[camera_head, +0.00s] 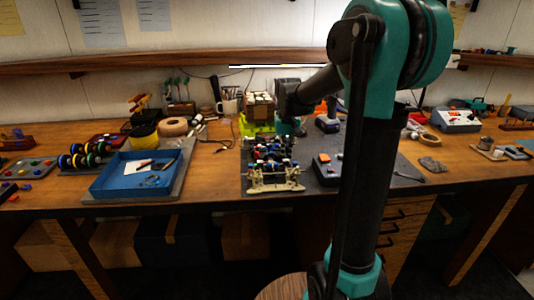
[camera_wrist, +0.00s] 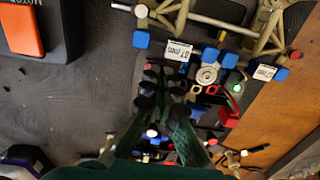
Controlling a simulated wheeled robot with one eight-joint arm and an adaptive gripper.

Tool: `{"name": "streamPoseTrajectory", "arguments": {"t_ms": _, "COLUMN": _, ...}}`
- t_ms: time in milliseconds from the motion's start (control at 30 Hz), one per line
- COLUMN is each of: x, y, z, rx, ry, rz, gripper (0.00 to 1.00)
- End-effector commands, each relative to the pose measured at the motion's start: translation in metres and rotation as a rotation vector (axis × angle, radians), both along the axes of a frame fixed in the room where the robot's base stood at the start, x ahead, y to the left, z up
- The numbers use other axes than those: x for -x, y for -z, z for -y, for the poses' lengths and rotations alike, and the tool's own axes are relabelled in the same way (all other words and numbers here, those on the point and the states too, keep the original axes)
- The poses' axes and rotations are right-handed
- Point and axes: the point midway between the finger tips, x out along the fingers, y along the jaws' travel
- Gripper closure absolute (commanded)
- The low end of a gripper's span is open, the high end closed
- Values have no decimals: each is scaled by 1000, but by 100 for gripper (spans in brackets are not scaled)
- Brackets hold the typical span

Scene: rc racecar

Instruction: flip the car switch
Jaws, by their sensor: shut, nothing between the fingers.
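The car (camera_head: 272,180) is an open chassis with cream suspension arms and blue, red and black parts, standing on the dark mat near the table's front edge. In the wrist view the car (camera_wrist: 262,42) fills the upper right. A small red part (camera_wrist: 229,116) that may be its switch sits at the chassis's right side, close to a lit green spot (camera_wrist: 237,88). I cannot tell its position. My gripper (camera_wrist: 161,98) is shut and empty, its dark fingers over the chassis, left of the red part. Contact cannot be told. The fingers hide some of the car.
A dark box with an orange-red top (camera_head: 323,160) stands right of the car and also shows in the wrist view (camera_wrist: 22,28). A blue tray (camera_head: 128,187) lies to the left. Bare wood (camera_head: 215,180) lies between tray and mat. My arm hides some of the table's right.

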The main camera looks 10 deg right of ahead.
Motion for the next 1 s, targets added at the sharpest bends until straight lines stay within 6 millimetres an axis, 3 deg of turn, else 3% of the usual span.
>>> {"name": "streamPoseTrajectory", "arguments": {"t_ms": 467, "x": 0, "y": 2, "z": 0, "rx": 0, "ry": 0, "rz": 0, "gripper": 100}}
{"name": "streamPoseTrajectory", "arguments": {"t_ms": 1000, "x": 0, "y": -36, "z": 0, "rx": 0, "ry": 0, "rz": 0, "gripper": 100}}
